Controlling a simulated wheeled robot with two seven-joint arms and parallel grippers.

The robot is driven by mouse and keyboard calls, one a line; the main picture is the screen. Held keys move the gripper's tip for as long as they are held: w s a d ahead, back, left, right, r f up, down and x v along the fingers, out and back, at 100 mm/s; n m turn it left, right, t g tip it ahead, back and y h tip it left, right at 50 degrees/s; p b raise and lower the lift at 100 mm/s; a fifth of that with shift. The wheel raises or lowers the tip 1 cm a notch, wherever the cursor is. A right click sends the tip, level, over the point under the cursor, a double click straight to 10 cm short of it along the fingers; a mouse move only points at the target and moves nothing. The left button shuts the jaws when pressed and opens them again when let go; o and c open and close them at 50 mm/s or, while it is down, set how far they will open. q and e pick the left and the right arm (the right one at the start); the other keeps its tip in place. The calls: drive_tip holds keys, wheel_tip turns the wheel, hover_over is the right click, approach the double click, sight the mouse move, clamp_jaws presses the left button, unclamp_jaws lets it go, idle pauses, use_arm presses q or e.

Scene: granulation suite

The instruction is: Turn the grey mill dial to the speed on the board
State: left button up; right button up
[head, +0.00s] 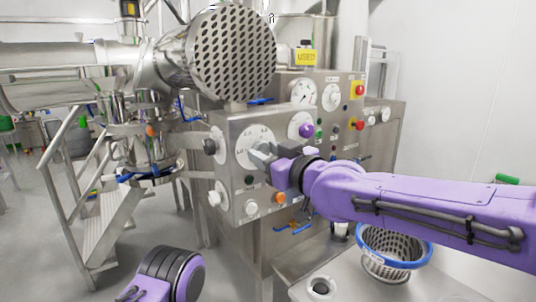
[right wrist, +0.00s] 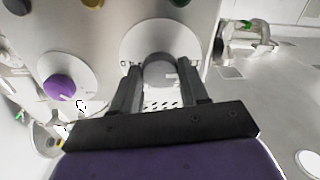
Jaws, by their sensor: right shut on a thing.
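The grey mill dial (right wrist: 158,74) is a round grey knob on a white round scale plate on the steel panel. The plate also shows in the head view (head: 243,143), with small markings around its edge that are hard to read. My right gripper (head: 262,155) is at this plate, its fingers hiding the knob there. In the right wrist view its two dark fingers stand on either side of the knob and are shut on it. The knob's pointer setting cannot be told. No board with a legible speed shows. My left gripper is not in view.
A purple knob (head: 306,130) sits on its own white plate beside the dial. A yellow sign (head: 306,57) stands above. A blue-rimmed basket (head: 392,262) is below my right arm.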

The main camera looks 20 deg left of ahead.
drive_tip(key=shift+f, duration=0.3)
drive_tip(key=o, duration=1)
drive_tip(key=shift+o, duration=0.3)
drive_tip(key=shift+r, duration=0.15)
drive_tip(key=shift+s+d, duration=0.1)
drive_tip(key=b+v, duration=0.3)
drive_tip(key=v, duration=0.7)
drive_tip(key=shift+s+d, duration=0.15)
